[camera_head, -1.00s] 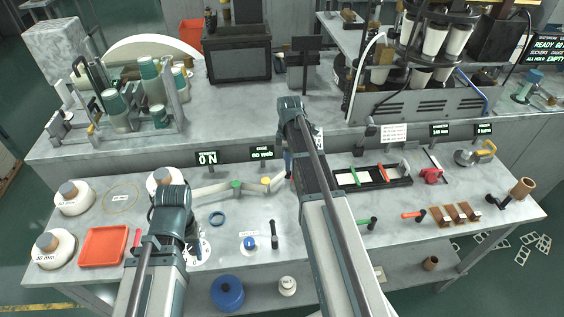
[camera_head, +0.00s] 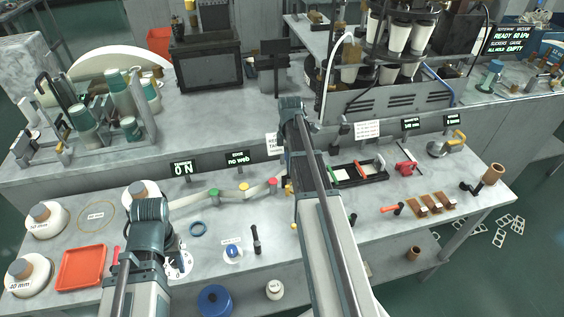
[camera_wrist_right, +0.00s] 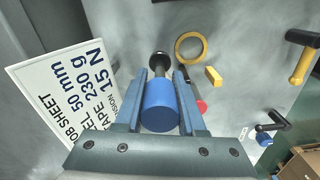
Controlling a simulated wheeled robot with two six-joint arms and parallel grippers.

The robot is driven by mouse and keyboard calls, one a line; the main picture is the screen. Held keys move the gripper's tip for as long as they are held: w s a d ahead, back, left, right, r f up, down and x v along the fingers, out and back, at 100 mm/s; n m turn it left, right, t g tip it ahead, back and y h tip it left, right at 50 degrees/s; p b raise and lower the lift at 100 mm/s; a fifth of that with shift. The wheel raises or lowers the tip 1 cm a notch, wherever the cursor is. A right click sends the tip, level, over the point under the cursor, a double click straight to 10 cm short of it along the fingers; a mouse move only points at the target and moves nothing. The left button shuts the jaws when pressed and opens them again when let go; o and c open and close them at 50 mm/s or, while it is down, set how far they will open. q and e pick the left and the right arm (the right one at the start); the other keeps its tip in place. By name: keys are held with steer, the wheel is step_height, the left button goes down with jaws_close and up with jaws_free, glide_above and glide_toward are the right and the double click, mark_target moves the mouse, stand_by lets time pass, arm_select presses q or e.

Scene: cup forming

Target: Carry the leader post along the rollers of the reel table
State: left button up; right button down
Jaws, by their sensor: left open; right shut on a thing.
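My right gripper (camera_wrist_right: 160,76) is shut on a blue cylinder (camera_wrist_right: 160,108), which looks like the leader post, in the right wrist view. In the head view my right forearm mostly hides this gripper (camera_head: 288,186) and the post. A pale tape (camera_head: 230,192) runs right past the green roller (camera_head: 215,192) and yellow roller (camera_head: 244,187) to the red roller (camera_head: 272,182), near that gripper. The tape's far end is hidden. My left gripper (camera_head: 172,246) is open at the left, above a white dial (camera_head: 180,264) on the reel table (camera_head: 215,262).
A job sheet sign (camera_wrist_right: 62,92) stands close left of my right gripper in the wrist view. An orange tray (camera_head: 82,267) and white reels (camera_head: 40,220) lie at the left. A black rack (camera_head: 358,173) and a red tool (camera_head: 405,168) stand right of my right arm.

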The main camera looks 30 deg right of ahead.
steer(key=shift+s+d, duration=0.1)
steer(key=shift+d, duration=0.35)
steer(key=shift+s+d, duration=0.15)
steer(key=shift+s, duration=0.1)
steer(key=shift+s+a, duration=0.25)
steer(key=shift+s, duration=0.5)
steer(key=shift+s+a, duration=0.2)
steer(key=shift+s, duration=0.6)
steer(key=shift+s+a, duration=0.25)
steer(key=shift+s, duration=0.5)
arm_select(q)
steer(key=shift+f+b, duration=0.95)
arm_select(e)
steer(key=shift+f, duration=1)
jaws_free()
arm_select(q)
steer(key=shift+r, duration=0.15)
arm_select(e)
steer(key=shift+r, duration=0.2)
